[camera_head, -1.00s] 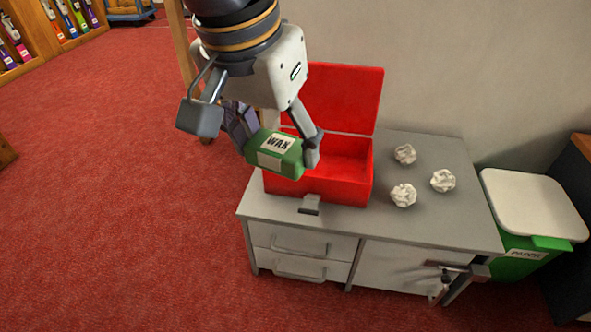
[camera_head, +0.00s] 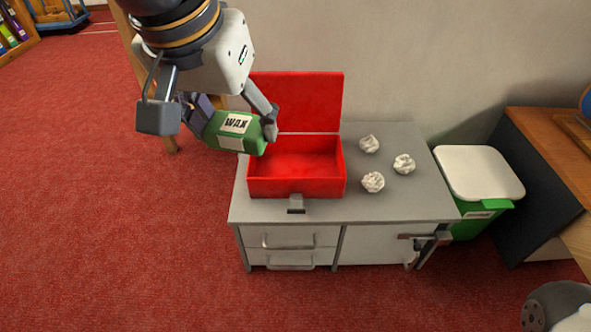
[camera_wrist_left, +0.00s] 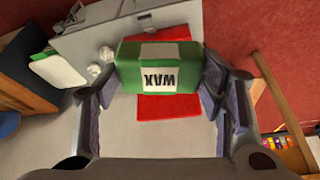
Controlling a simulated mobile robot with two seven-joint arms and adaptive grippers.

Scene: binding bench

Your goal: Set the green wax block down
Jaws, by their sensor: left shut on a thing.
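The green wax block (camera_head: 228,141), with a white WAX label, is held in my left gripper (camera_head: 236,124) in the head view. The gripper is shut on it, and the block is in the air at the left edge of the open red box. In the left wrist view the block (camera_wrist_left: 158,68) sits between the two fingers (camera_wrist_left: 160,88), with the red box (camera_wrist_left: 168,107) partly hidden behind it. My right gripper is not seen; only a rounded grey and white part shows at the bottom right corner of the head view.
The red box (camera_head: 297,188) stands open on a grey cabinet (camera_head: 400,206), its visible inside empty. Three crumpled paper balls (camera_head: 373,182) lie right of it. A green bin with a white lid (camera_head: 478,172) stands right of the cabinet, near a dark desk (camera_head: 540,185).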

